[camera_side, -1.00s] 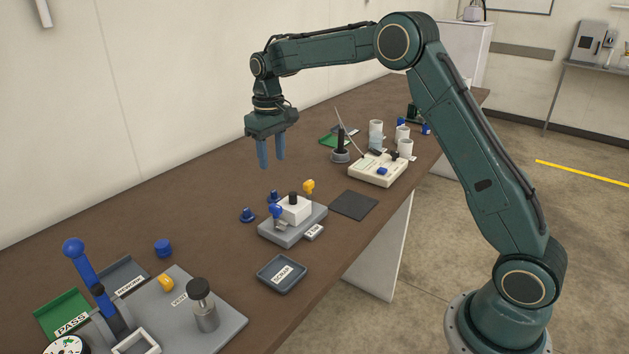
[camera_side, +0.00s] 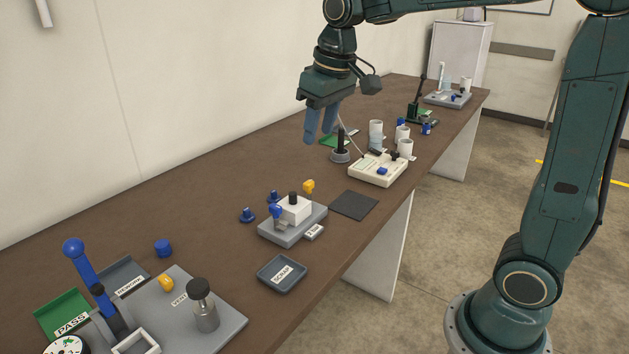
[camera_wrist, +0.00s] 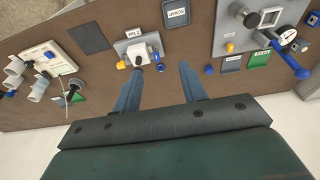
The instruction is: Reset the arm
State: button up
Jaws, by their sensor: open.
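My gripper (camera_side: 322,124) is raised above the brown table in the side view, with its two blue fingers apart and nothing between them. It points down, over the far half of the table near the back wall. In the wrist view, my gripper (camera_wrist: 160,88) shows both fingers spread. A grey block fixture with a white box and black knob (camera_side: 293,210) stands on the table below and nearer the camera. It also shows beyond the fingertips in the wrist view (camera_wrist: 139,52). No finger touches anything.
A grey SCRAP tray (camera_side: 282,274), a dark mat (camera_side: 354,205) and a cream device (camera_side: 378,170) stand on the table (camera_side: 190,222). A post with a thin rod (camera_side: 340,150) stands near my gripper. A blue-handled press (camera_side: 90,275) is front left. White cylinders (camera_side: 376,133) stand farther back.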

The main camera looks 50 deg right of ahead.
jog(key=s+a+f+t, duration=0.1)
jog(key=s, duration=0.9)
jog(key=s+a+f+t, duration=0.1)
jog(key=s+f+t, duration=0.1)
jog(key=s, duration=0.8)
jog(key=shift+s+a+f, duration=0.15)
jog(key=shift+s+f, duration=0.1)
jog(key=shift+s, duration=0.05)
